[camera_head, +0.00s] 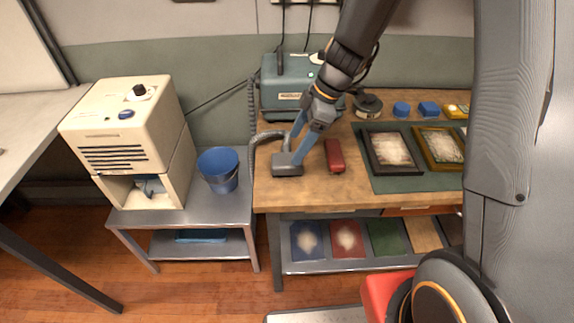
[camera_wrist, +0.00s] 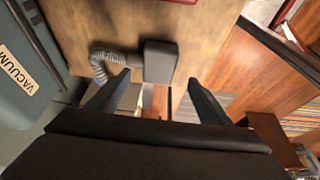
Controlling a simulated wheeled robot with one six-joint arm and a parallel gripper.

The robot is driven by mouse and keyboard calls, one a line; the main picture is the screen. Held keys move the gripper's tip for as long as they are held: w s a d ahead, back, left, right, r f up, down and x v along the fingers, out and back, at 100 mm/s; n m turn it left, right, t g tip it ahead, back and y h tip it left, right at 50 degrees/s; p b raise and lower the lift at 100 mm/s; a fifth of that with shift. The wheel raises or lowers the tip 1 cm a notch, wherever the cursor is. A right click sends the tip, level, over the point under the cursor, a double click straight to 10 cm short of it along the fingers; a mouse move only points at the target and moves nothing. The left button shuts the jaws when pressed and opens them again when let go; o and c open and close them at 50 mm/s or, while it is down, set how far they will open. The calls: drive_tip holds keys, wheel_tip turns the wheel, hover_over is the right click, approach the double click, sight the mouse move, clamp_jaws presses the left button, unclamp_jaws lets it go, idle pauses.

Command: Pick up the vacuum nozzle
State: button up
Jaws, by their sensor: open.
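The vacuum nozzle (camera_head: 287,170) is a dark grey block on the wooden workbench, near its left edge. It also shows in the wrist view (camera_wrist: 160,62), with its ribbed grey hose (camera_wrist: 103,62) running off to the left. My gripper (camera_head: 294,147) reaches down at the nozzle from above, its two blue fingers spread. In the wrist view the gripper (camera_wrist: 157,82) is open and empty, and the nozzle appears between and just beyond the fingertips. I cannot tell the exact height gap. The teal vacuum body (camera_head: 283,98) stands at the back of the bench.
A red block (camera_head: 334,155) lies just right of the nozzle. A green mat (camera_head: 400,184) with framed pictures covers the bench's right side. A blue bucket (camera_head: 219,170) and a cream machine (camera_head: 120,125) stand on the metal side table (camera_head: 225,208) to the left.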

sight(287, 159)
drive_tip(key=shift+p+x, duration=1.4)
drive_tip(key=shift+x, duration=2.4)
drive_tip(key=shift+w+a+f, duration=0.1)
drive_tip(key=shift+a, duration=0.05)
drive_tip(key=shift+f+b, duration=0.25)
drive_tip(key=shift+b, duration=0.55)
drive_tip(key=c, duration=1.2)
drive_tip(key=shift+r+p, duration=0.4)
drive_tip(key=shift+p, duration=0.55)
wheel_tip(287, 159, up, 10)
drive_tip(key=b, duration=0.2)
drive_tip(key=shift+f+b, duration=0.1)
drive_tip(key=shift+b, duration=0.2)
